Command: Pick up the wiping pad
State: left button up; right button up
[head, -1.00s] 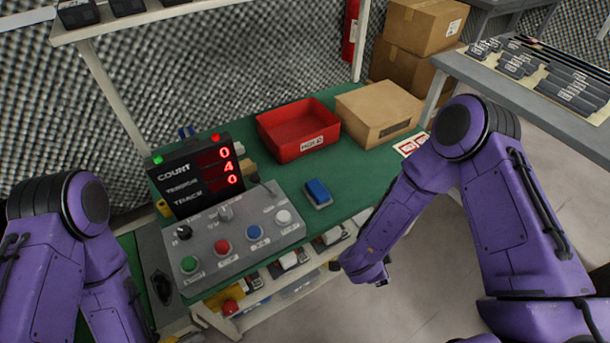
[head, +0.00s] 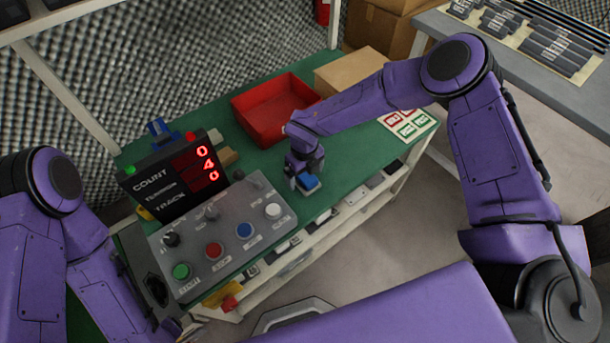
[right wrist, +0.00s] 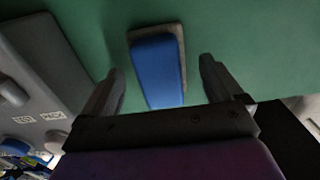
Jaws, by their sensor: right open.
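The wiping pad (head: 310,183) is a small block with a blue top and a grey base, lying on the green bench top. In the right wrist view the pad (right wrist: 158,72) lies between and beyond my open fingers, and the near part of it is cut off by the gripper body. My right gripper (head: 305,180) is open over the pad, pointing down, with part of the pad hidden behind it. Both right fingers (right wrist: 160,85) show in the wrist view with a gap to each side of the pad.
A grey control box (head: 226,238) with coloured buttons stands left of the pad, below a count display (head: 175,178). A red bin (head: 255,122) and a cardboard box (head: 345,72) stand behind. Printed cards (head: 408,122) lie at the bench's right end.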

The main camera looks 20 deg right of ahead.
jog(key=shift+f, duration=0.65)
jog(key=c, duration=1.2)
jog(key=shift+o, duration=0.2)
jog(key=shift+r, duration=0.5)
jog(key=s+a+r+b, duration=0.1)
jog(key=s+a+r, duration=0.1)
jog(key=s+r, duration=0.4)
jog(key=s+a+r+b, duration=0.1)
jog(key=s+a+r, duration=0.2)
jog(key=s+r, duration=0.3)
jog(key=shift+s+a, duration=0.3)
jog(key=shift+s, duration=0.15)
